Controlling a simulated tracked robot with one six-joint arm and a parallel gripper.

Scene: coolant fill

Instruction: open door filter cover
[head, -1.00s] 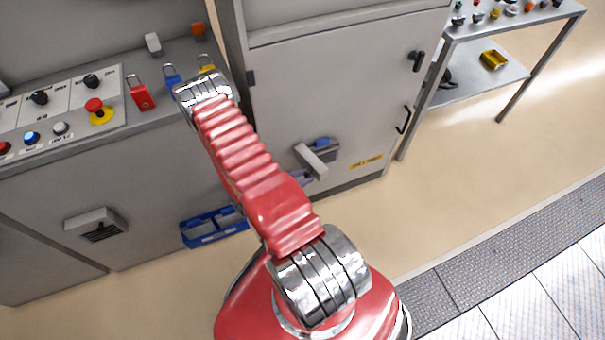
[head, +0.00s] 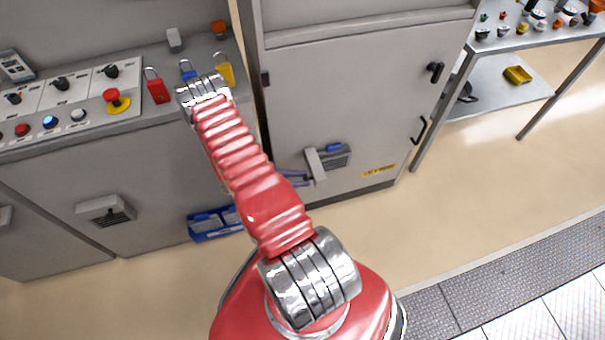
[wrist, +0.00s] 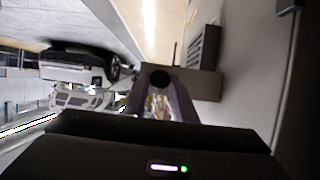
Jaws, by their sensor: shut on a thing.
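The door filter cover (head: 315,165) is a light grey panel low on the grey cabinet door (head: 350,95). It stands swung out from the door, with the dark vent grille (head: 341,159) and a blue piece (head: 333,147) showing to its right. My gripper (head: 309,180) reaches it from the left, mostly hidden behind my red arm. In the wrist view, my gripper's (wrist: 160,92) two purplish fingers are shut at a dark round knob (wrist: 161,78) on the cover (wrist: 200,84). The grille (wrist: 206,50) lies beside the cover there. The exact contact is hard to see.
A control console (head: 75,105) with buttons and padlocks stands at the left, above a blue bin (head: 215,223) on the floor. A small vent box (head: 105,210) sticks out from the console front. A metal table (head: 500,90) stands at the right. The floor before the door is clear.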

